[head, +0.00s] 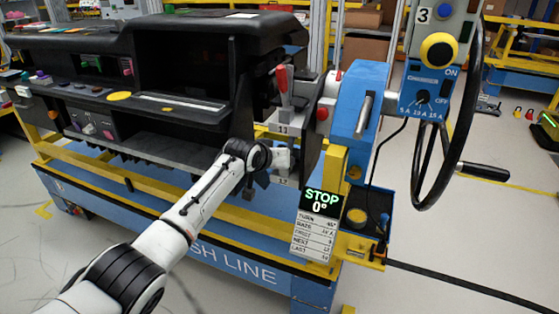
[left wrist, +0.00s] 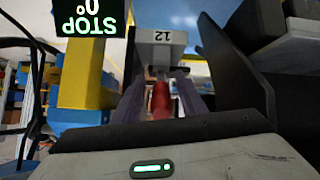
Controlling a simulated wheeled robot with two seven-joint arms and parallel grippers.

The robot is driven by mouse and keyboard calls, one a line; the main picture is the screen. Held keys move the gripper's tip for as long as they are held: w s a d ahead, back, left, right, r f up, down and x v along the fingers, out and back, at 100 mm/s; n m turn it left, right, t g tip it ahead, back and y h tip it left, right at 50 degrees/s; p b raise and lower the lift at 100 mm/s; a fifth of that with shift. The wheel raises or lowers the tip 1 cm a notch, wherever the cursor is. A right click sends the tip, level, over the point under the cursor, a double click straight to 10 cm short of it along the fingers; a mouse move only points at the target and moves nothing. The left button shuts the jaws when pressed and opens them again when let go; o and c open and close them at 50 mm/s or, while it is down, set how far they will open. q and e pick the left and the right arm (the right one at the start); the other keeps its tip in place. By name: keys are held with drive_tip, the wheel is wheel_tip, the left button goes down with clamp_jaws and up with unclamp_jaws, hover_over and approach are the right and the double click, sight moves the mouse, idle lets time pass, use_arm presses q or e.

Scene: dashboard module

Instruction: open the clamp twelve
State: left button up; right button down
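Clamp twelve shows in the left wrist view as a grey block with an upside-down 12 label (left wrist: 162,37) and a red handle (left wrist: 160,99) in front of it. My left gripper (left wrist: 162,100) has a finger on each side of the red handle, seemingly with a small gap, so it looks open around it. In the head view my left gripper (head: 284,158) reaches in below the 11 label (head: 284,129); its fingers and the lower handle are mostly hidden there. The lower label plate (head: 282,181) is partly visible. My right gripper is out of view.
Clamp eleven's red handle (head: 282,78) stands upright above my left gripper. The black dashboard (head: 180,60) is at left. A blue stand with a handwheel (head: 474,120) and a STOP 0° display (head: 321,201) is close on the right. A dark plate (left wrist: 235,75) flanks the gripper.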

use_arm(q)
drive_tip(key=shift+r, duration=0.1)
drive_tip(key=shift+s+a+r, duration=0.15)
drive_tip(key=shift+s+r, duration=0.1)
drive_tip(key=shift+s, duration=0.05)
drive_tip(key=p+v, duration=0.2)
drive_tip(key=v, duration=0.7)
drive_tip(key=shift+s, duration=0.25)
